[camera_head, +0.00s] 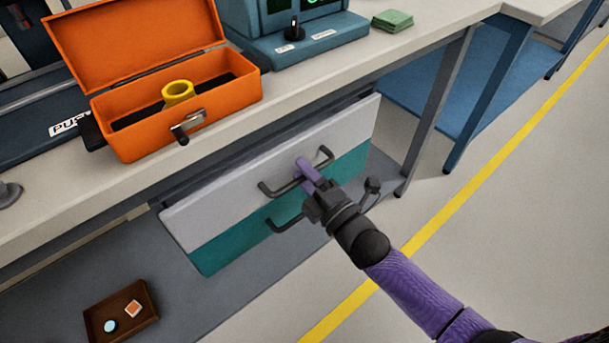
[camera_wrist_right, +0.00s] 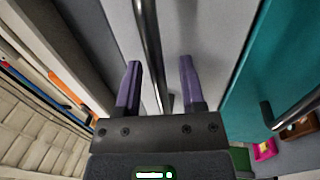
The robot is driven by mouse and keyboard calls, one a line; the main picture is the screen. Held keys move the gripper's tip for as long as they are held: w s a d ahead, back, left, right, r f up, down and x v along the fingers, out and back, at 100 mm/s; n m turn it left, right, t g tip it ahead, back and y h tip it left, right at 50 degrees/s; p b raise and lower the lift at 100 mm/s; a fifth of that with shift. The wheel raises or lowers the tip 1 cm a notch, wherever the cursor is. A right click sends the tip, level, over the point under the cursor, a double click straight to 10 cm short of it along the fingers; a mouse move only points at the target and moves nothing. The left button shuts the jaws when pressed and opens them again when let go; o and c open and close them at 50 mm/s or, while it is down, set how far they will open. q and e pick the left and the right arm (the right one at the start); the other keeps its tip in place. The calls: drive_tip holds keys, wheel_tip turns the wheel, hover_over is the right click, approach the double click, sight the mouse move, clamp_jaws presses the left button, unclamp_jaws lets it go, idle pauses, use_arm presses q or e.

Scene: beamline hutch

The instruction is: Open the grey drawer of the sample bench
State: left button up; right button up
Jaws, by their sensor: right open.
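The grey drawer (camera_head: 225,185) is the upper front under the bench top, with a dark bar handle (camera_head: 270,190). Its front also shows in the right wrist view (camera_wrist_right: 210,30). My right gripper (camera_head: 306,172) is at this handle, its purple fingers pointing at the drawer front. In the right wrist view my gripper (camera_wrist_right: 160,80) is open, and the handle bar (camera_wrist_right: 150,45) runs between its two fingers, with gaps on both sides. I cannot tell whether the drawer is fully shut. My left gripper is not in view.
A teal drawer (camera_head: 235,243) with its own handle (camera_head: 284,224) sits directly below. An open orange box (camera_head: 130,135) holding a yellow ring (camera_head: 177,92) stands on the bench top above. A brown tray (camera_head: 98,312) lies lower left. Floor in front is clear.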

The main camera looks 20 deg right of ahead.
clamp_jaws()
idle(1.4)
